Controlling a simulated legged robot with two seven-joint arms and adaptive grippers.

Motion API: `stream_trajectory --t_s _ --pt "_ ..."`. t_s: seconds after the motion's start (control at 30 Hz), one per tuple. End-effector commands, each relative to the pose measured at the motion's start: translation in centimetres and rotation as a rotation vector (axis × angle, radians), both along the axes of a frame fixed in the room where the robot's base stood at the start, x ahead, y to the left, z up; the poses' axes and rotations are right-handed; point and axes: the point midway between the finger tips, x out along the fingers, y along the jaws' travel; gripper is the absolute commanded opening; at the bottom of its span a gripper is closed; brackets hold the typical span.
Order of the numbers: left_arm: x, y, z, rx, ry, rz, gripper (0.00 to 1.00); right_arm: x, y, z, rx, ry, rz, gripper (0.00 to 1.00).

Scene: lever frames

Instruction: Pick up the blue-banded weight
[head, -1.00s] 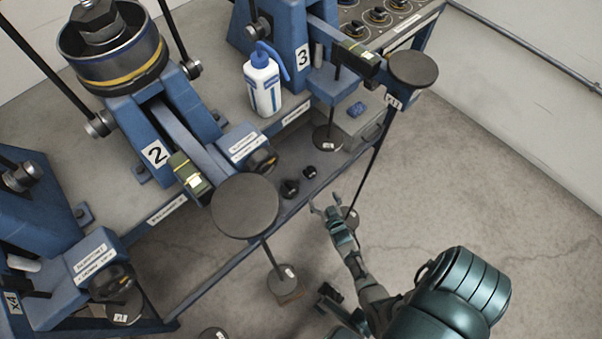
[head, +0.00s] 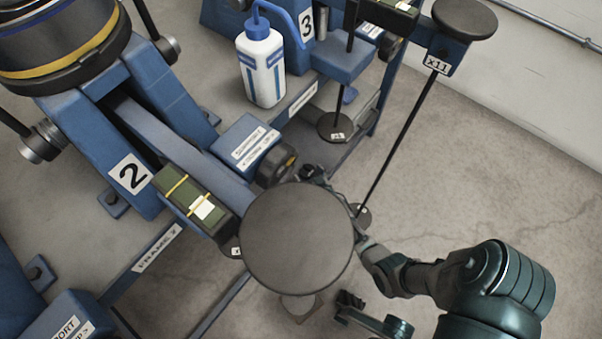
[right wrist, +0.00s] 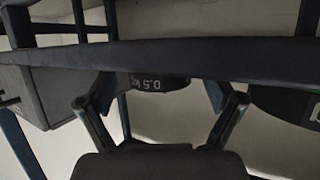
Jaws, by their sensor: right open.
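My right gripper (head: 343,200) is open at the frame's front edge, partly hidden behind the round dark plate (head: 297,238). In the right wrist view its two fingers (right wrist: 160,90) are spread apart. A dark weight (right wrist: 158,84) marked 0.5, upside down, shows between and beyond them, partly behind a rail. Another dark weight (right wrist: 285,104) is at the right edge, its marking cut off. A small dark weight (head: 313,173) shows beside the plate in the head view. I see no blue band on these weights, so I cannot tell which is blue-banded. My left gripper is not in view.
A blue rail (right wrist: 180,58) crosses above the fingers. A thin rod (head: 402,140) hangs right of the gripper. Lever frame 2 (head: 130,175), a white bottle (head: 262,72) and a hanging disc (head: 337,126) stand left and behind. The floor at right is clear.

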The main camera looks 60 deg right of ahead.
Motion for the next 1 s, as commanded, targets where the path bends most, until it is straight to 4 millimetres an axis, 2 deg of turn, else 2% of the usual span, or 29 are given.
stream_trajectory --t_s 0.03,0.33,0.37,0.63,0.67,1.0 --pt "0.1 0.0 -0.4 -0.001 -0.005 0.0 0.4 0.2 -0.3 -0.8 -0.001 0.007 0.0 0.92" --pt "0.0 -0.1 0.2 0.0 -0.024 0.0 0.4 1.0 -0.6 -0.2 -0.002 -0.003 0.0 0.92" --pt "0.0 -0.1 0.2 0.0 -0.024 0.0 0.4 1.0 -0.6 -0.2 -0.001 -0.002 0.0 0.87" --pt "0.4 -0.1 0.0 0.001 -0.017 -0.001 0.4 0.9 -0.6 -0.3 -0.001 -0.001 0.0 0.2" --pt "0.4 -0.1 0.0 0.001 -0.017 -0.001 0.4 0.9 -0.6 -0.3 -0.001 -0.001 0.0 0.16" --pt "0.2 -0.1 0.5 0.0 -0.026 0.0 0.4 1.1 -0.6 0.2 -0.001 -0.004 0.001 0.16"
